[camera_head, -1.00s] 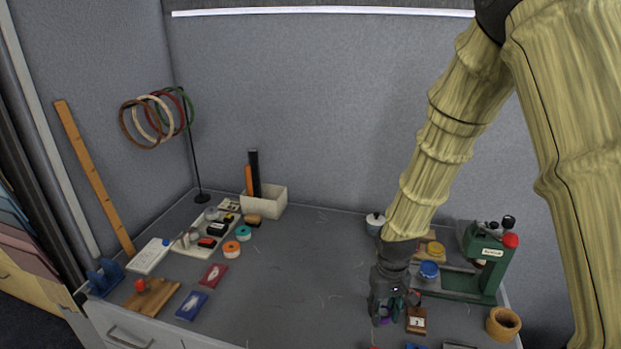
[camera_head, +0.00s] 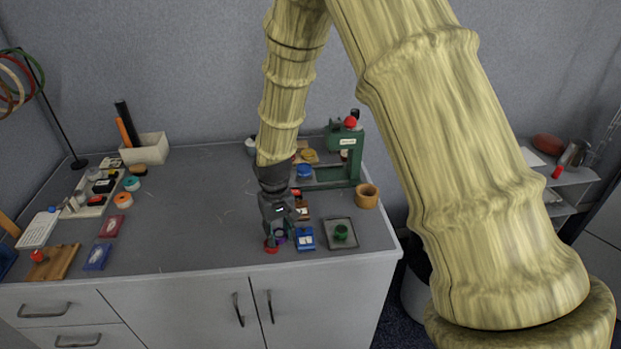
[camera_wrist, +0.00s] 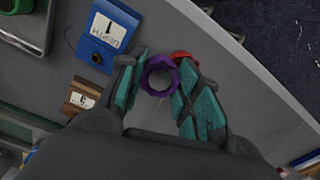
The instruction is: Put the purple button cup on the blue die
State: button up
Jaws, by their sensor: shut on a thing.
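The purple button cup (camera_wrist: 147,72) is a small purple ring-shaped cup. My gripper (camera_wrist: 159,82) is shut on it, one teal-padded finger on each side. In the head view my gripper (camera_head: 277,238) is low near the table's front edge, with a bit of purple between its fingers. Whether the cup touches the table I cannot tell. The blue die (camera_head: 304,171) looks like the blue round piece by the green press (camera_head: 353,160), farther back and right of my gripper. The wrist view does not clearly show that die.
A red round piece (camera_head: 271,248) is beside my fingers. A blue block with a white label (camera_head: 305,239), a small wooden block (camera_head: 302,212) and a grey tray (camera_head: 354,241) with a green cup (camera_head: 342,232) are to the right. A wooden cup (camera_head: 367,197) stands near the press.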

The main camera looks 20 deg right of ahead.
aim_at(304, 168)
jog(key=u, duration=0.95)
jog(key=i, duration=0.65)
jog(key=z, duration=1.35)
